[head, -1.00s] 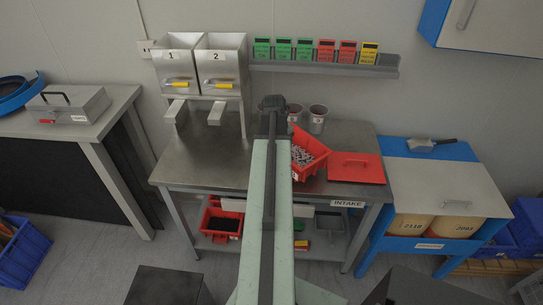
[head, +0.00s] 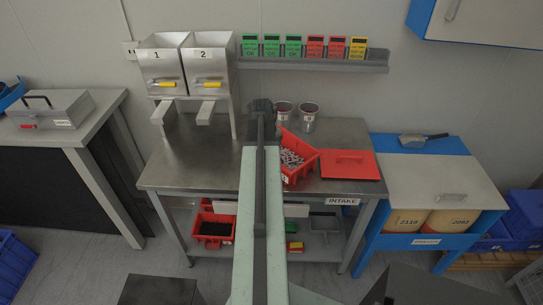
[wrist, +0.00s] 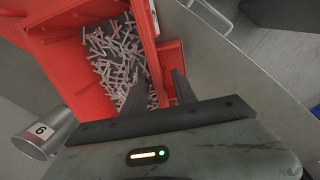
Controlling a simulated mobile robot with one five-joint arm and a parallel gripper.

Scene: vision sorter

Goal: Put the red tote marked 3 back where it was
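The red tote (head: 304,172) is an open box full of small pale metal parts, seen just right of my arm over the steel bench (head: 200,165). It sits turned at an angle, and a small white label shows low on its near corner, too small to read. In the wrist view the tote (wrist: 75,60) fills the upper left. My gripper (wrist: 158,82) has one dark finger inside over the parts and the other outside, with the red wall between them. It appears shut on that wall. I cannot tell whether the tote's base touches the bench.
A flat red lid (head: 350,165) lies right of the tote. Two metal cups (head: 308,118) stand behind; a cup marked 6 (wrist: 45,140) is close in the wrist view. Hoppers 1 and 2 (head: 188,65) stand at back left. Another red tote (head: 213,241) is on the lower shelf.

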